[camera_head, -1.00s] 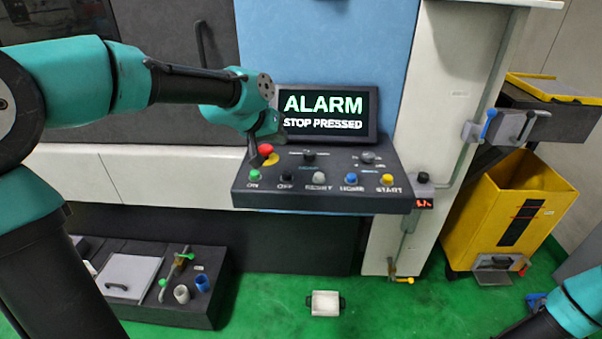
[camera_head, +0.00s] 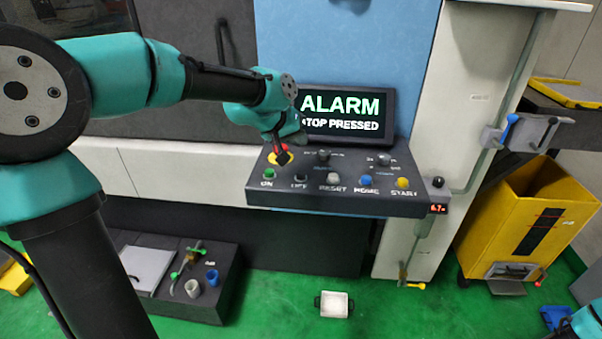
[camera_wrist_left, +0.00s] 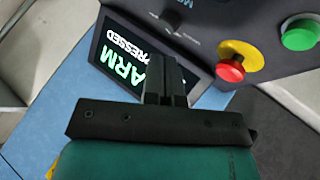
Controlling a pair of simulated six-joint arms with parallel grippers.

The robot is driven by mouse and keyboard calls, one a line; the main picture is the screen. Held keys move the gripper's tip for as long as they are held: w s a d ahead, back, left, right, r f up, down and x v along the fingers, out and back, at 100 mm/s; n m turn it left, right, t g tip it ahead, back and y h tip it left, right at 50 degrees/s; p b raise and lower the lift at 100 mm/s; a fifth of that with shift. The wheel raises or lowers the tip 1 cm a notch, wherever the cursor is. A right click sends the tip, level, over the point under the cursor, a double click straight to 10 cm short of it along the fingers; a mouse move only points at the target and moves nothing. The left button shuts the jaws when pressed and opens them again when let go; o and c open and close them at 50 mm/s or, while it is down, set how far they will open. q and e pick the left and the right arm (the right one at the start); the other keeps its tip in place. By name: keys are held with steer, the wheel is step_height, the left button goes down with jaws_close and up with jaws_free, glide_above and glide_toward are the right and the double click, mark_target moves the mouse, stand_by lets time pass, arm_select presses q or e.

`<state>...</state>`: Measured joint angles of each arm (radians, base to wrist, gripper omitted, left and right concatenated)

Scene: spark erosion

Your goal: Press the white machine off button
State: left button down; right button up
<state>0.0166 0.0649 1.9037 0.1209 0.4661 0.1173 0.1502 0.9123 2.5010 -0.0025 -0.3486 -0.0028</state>
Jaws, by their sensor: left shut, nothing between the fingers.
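The dark control panel (camera_head: 340,199) carries a row of buttons. The black OFF button (camera_head: 301,177) is between the green ON button (camera_head: 268,174) and the pale RESET button (camera_head: 334,179). My left gripper (camera_head: 283,157) is shut and empty, pointing down over the red stop button with its yellow collar (camera_head: 271,160), which it partly hides. The wrist view shows the shut fingers (camera_wrist_left: 163,70) in front of the screen, with the red stop button (camera_wrist_left: 230,70) to their right and the green button (camera_wrist_left: 300,35) beyond. The OFF button is not visible there. My right gripper is out of view.
The tilted screen (camera_head: 345,116) behind the panel reads ALARM, STOP PRESSED. Knobs (camera_head: 323,156) stand behind the buttons. A yellow bin (camera_head: 520,215) is at the right. A small white box (camera_head: 334,304) lies on the green floor.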

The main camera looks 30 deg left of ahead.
mark_target(299, 172)
arm_select(q)
steer(key=shift+f, duration=3.3)
steer(key=shift+f, duration=0.1)
steer(key=shift+f, duration=0.3)
steer(key=shift+f, duration=0.4)
steer(key=shift+r, duration=0.1)
stand_by(0.4)
steer(key=shift+r, duration=0.7)
steer(key=shift+r, duration=0.1)
steer(key=shift+r, duration=2.45)
